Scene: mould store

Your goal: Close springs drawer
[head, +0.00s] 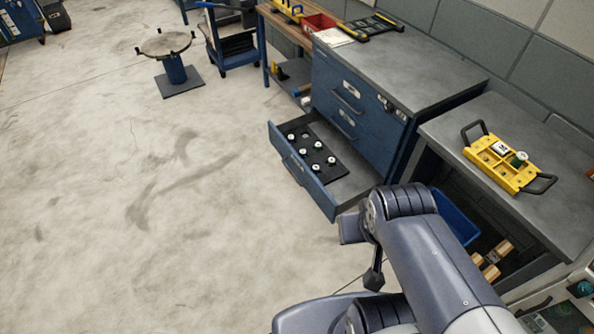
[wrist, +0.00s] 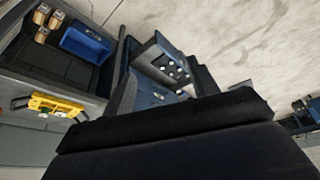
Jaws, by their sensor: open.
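The springs drawer (head: 310,185) is the lowest drawer of a blue cabinet (head: 350,105) and stands pulled well out over the floor. A black insert with several small white-topped round pieces, some green, lies inside it. The open drawer also shows upside down in the wrist view (wrist: 163,62). My gripper (wrist: 168,118) is a large dark shape across the lower wrist view; its fingers are hard to make out. It is open, with nothing visible in it, and apart from the drawer. In the head view my arm stands in front of the drawer's near right end.
The cabinet's upper drawers look shut. A bench (head: 545,205) at right carries a yellow tray with black handles (head: 500,162). Below it are a blue bin (head: 452,215) and wooden blocks (head: 492,260). A round stand (head: 175,73) is farther off. The floor left of the drawer is clear.

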